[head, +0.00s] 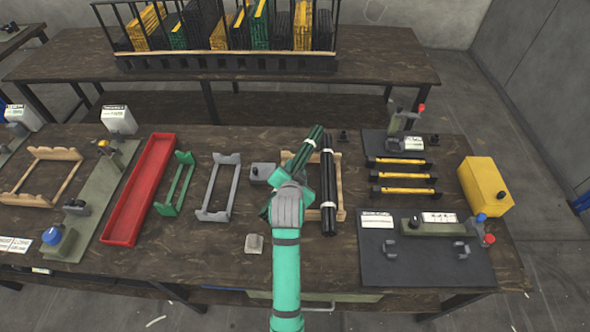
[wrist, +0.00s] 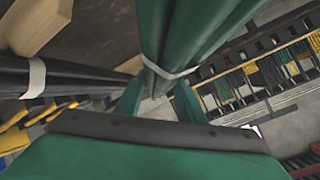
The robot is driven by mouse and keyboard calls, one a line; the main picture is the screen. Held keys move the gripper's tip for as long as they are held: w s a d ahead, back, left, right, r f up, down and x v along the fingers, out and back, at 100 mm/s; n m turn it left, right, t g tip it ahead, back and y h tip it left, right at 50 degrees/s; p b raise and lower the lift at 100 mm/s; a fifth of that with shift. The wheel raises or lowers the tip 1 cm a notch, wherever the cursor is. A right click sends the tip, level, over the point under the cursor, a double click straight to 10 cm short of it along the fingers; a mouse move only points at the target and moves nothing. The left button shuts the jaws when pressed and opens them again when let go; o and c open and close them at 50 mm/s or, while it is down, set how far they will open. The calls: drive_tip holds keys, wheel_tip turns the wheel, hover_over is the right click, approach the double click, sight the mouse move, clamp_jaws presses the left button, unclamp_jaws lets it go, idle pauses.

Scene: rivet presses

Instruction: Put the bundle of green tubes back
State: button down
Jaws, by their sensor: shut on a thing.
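The bundle of dark green tubes (head: 312,142), tied with a white band, is in my gripper (head: 292,186), tilted up and to the right in the head view. In the wrist view, the green tubes (wrist: 190,35) run away from between the fingers of my gripper (wrist: 160,92), which is shut on them near the band. The lower end is mostly hidden by my gripper. An empty green cradle (head: 176,184) stands to the left on the table, beside an empty grey cradle (head: 219,187). A wooden cradle (head: 341,214) lies under and beside the held bundle.
A black tube bundle (head: 328,195) lies on the wooden cradle, close right of my gripper; it also shows in the wrist view (wrist: 80,77). A red tray (head: 140,190) is at left. Yellow bars (head: 403,176) and a yellow box (head: 485,184) are at right. A rack (head: 225,60) stands behind.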

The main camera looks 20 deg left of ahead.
drive_tip(key=shift+a+f, duration=0.1)
drive_tip(key=shift+f, duration=0.4)
idle(0.3)
drive_tip(key=c, duration=1.2)
unclamp_jaws()
drive_tip(key=shift+r, duration=0.3)
drive_tip(key=v, duration=1.2)
drive_tip(key=shift+s+r, duration=0.1)
drive_tip(key=shift+r, duration=0.1)
